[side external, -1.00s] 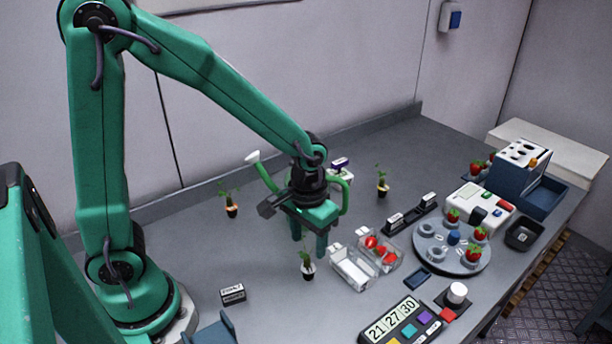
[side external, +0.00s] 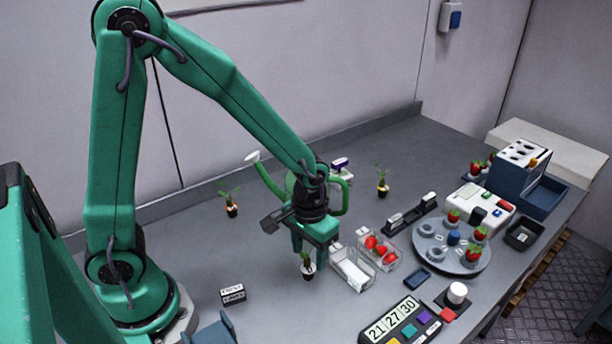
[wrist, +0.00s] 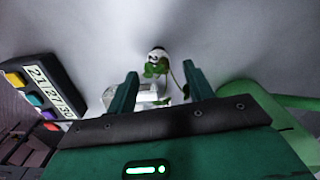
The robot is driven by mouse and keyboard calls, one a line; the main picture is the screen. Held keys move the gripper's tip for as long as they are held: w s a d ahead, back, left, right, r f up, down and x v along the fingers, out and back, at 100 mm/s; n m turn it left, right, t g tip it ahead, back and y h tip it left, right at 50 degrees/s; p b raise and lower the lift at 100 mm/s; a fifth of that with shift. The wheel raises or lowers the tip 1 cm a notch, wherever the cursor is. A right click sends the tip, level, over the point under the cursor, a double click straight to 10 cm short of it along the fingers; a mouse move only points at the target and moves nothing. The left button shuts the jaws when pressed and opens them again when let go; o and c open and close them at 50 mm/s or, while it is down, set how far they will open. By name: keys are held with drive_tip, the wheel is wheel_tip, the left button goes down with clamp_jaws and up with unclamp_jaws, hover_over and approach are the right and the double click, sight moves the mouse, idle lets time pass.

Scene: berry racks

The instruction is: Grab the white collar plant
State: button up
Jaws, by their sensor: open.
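The white collar plant (side external: 308,271) is a small green seedling in a dark pot with a white collar, upright on the grey bench. My gripper (side external: 309,256) is open, pointing down right over it; the fingers partly hide its leaves in the side view. In the wrist view, the white collar plant (wrist: 157,54) lies just beyond the fingertips of my gripper (wrist: 160,72), roughly centred between them. I cannot tell whether the fingers touch it. Two other seedlings with orange-tan collars stand apart, the left plant (side external: 232,210) and the back plant (side external: 382,187).
A green watering can (side external: 268,178) stands close behind my gripper. Clear punnets (side external: 352,270) lie just right of the plant, one holding strawberries. A round grey rack (side external: 430,258) and a clock panel (side external: 400,322) are further right. A small label block (side external: 232,294) is at front left.

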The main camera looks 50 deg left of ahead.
sight(308, 260)
drive_tip(key=f, duration=0.3)
drive_tip(key=shift+s+d+f, duration=0.1)
drive_tip(key=shift+s, duration=0.1)
drive_tip(key=shift+f, duration=0.9)
drive_tip(key=shift+c, duration=0.2)
drive_tip(key=c, duration=0.9)
